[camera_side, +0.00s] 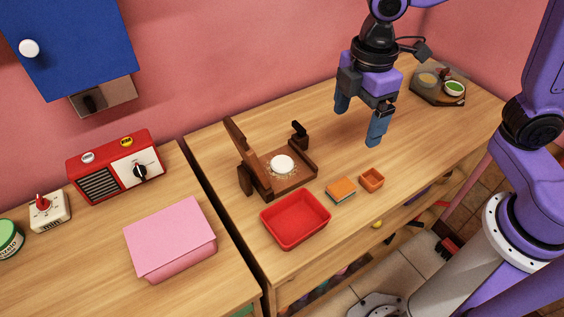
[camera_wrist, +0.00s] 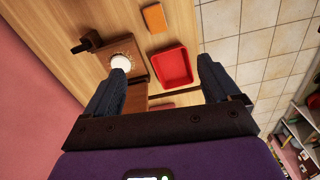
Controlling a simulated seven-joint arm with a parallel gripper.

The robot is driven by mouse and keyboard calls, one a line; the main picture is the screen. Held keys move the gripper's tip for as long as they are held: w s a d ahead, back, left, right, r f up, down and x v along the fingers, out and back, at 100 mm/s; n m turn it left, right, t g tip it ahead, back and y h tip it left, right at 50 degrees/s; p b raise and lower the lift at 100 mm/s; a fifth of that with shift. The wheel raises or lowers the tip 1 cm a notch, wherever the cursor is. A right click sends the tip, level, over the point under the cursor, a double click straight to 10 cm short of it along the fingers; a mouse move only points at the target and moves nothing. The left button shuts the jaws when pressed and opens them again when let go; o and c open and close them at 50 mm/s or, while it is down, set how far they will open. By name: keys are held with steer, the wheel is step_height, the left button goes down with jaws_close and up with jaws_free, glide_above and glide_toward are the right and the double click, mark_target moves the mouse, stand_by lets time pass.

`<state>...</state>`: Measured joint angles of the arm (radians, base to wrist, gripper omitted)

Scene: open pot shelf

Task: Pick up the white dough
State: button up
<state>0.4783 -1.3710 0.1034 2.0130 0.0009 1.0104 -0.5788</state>
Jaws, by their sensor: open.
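The white dough (camera_side: 282,164) is a small round lump on the base of a wooden press (camera_side: 298,180) with its lid raised. In the wrist view the dough (camera_wrist: 121,62) shows just beyond the tip of the left finger, which may hide a little of it. My gripper (camera_side: 358,122) is open and empty. In the side view it is above the wooden counter, to the right of the press and higher than the dough. In the wrist view its two fingers (camera_wrist: 165,75) are wide apart with nothing held between them.
A red tray (camera_side: 296,219) is in front of the press. An orange-topped block (camera_side: 341,189) and a small orange bowl (camera_side: 372,179) sit right of it. A tray with bowls (camera_side: 438,88) is at the back right. A pink box (camera_side: 170,240) and red radio (camera_side: 115,166) stand left.

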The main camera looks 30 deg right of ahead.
steer(key=w+a+f+n, duration=0.1)
steer(key=w+a+n, duration=0.1)
steer(key=w+a, duration=0.35)
steer(key=w+a+f+n, duration=0.1)
steer(key=w+a+n, duration=0.1)
steer(key=w, duration=0.6)
glide_above(281, 163)
steer(key=f, duration=1.2)
steer(key=shift+w+a+f, duration=0.15)
steer(key=shift+w+a, duration=0.05)
steer(key=shift+a, duration=0.15)
steer(key=f, duration=0.4)
steer(key=shift+s+d+f, duration=0.2)
steer(key=shift+s+d, duration=0.1)
steer(key=shift+f, duration=0.5)
steer(key=c, duration=1.1)
